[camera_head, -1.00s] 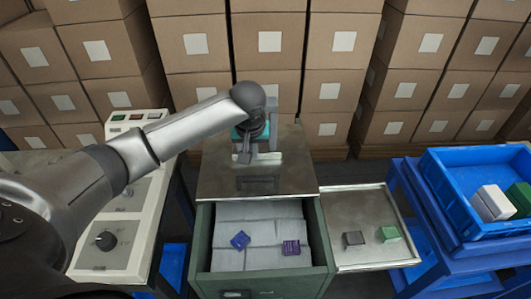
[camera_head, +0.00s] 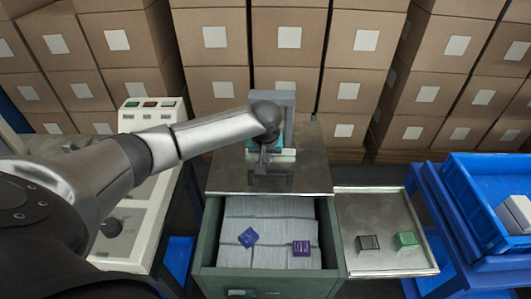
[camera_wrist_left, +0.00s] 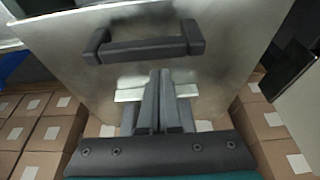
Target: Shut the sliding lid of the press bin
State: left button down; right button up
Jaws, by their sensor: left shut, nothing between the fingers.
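The green press bin (camera_head: 205,245) stands in the middle, its front part uncovered. Its metal sliding lid (camera_head: 225,170) covers the back part. A dark bar handle (camera_head: 270,184) stands on the lid; it also shows in the left wrist view (camera_wrist_left: 145,47). My left gripper (camera_head: 263,168) is shut and empty, low over the lid on the far side of the handle. In the left wrist view the closed fingertips (camera_wrist_left: 159,75) lie just short of the handle, with a visible gap. My right gripper is in neither view.
Pale blocks and two purple pieces (camera_head: 248,237) lie inside the bin. A metal side tray (camera_head: 385,255) holds a dark block (camera_head: 368,243) and a green block (camera_head: 407,240). A blue crate (camera_head: 468,205) is at right, a control panel (camera_head: 150,115) at left, stacked cartons (camera_head: 215,55) behind.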

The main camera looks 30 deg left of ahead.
pick_arm(q)
jog(key=shift+s+d, duration=0.4)
jog(key=shift+s, duration=0.35)
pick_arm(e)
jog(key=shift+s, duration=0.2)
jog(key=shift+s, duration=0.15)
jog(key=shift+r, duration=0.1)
